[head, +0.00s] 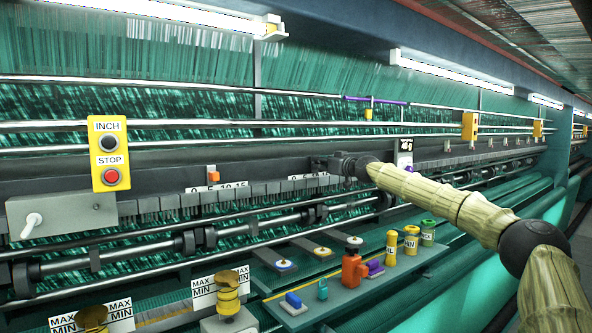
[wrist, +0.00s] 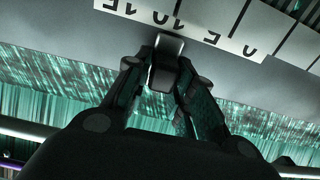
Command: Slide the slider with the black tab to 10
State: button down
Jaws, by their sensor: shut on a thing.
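My gripper (head: 325,165) is at the middle rail in the head view. In the wrist view my gripper (wrist: 165,75) is shut on a dark tab with a light-catching end face (wrist: 169,43); I take it for the black slider tab. Its slider body is mostly hidden by the fingers. The white number scale (wrist: 195,33) shows upside down beyond the tab, with 0 and 5 to the right and 15 to the left. The tab stands close to the 10 mark; exact alignment cannot be told. In the head view the scale (head: 309,178) is partly hidden.
Another slider with an orange tab (head: 213,174) stands to the left, and a purple tab (head: 408,170) to the right. A yellow INCH/STOP box (head: 109,153) is at the left. A shelf (head: 335,293) with bottles and small items lies below my arm.

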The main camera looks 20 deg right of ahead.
jog(key=shift+w+d, duration=0.1)
jog(key=shift+d, duration=0.3)
jog(key=c, duration=1.3)
grip_release()
jog(key=shift+s+d, duration=0.4)
jog(key=shift+s, duration=1.55)
jog(key=shift+s+d, duration=0.4)
jog(key=shift+s, duration=1.55)
jog(key=shift+s+d, duration=0.4)
jog(key=shift+s, duration=1.55)
jog(key=shift+f, duration=0.1)
